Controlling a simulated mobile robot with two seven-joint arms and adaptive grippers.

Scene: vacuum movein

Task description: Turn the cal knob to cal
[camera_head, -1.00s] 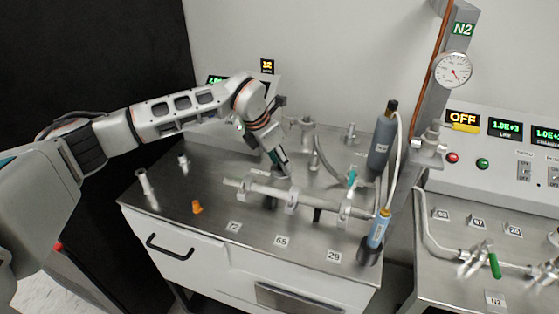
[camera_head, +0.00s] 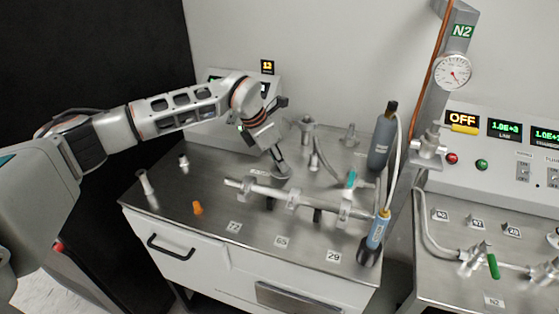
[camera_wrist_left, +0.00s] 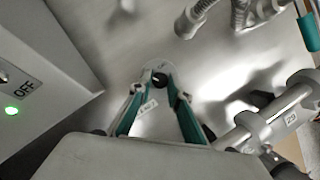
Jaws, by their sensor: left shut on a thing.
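A small dark round knob with a pale collar (camera_wrist_left: 159,80) is between my left fingertips in the left wrist view. No mark on it is readable, so I cannot tell which way it points. My left gripper (camera_wrist_left: 155,88) has teal-sided fingers that converge and are shut on it. In the head view my left gripper (camera_head: 279,165) reaches down to the metal bench top behind the horizontal pipe. The knob is hidden there by the fingers. My right gripper is in neither view.
A metal pipe assembly (camera_head: 262,190) with a teal handle lies in front of the gripper. A grey cylinder (camera_head: 381,140) stands to the right.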

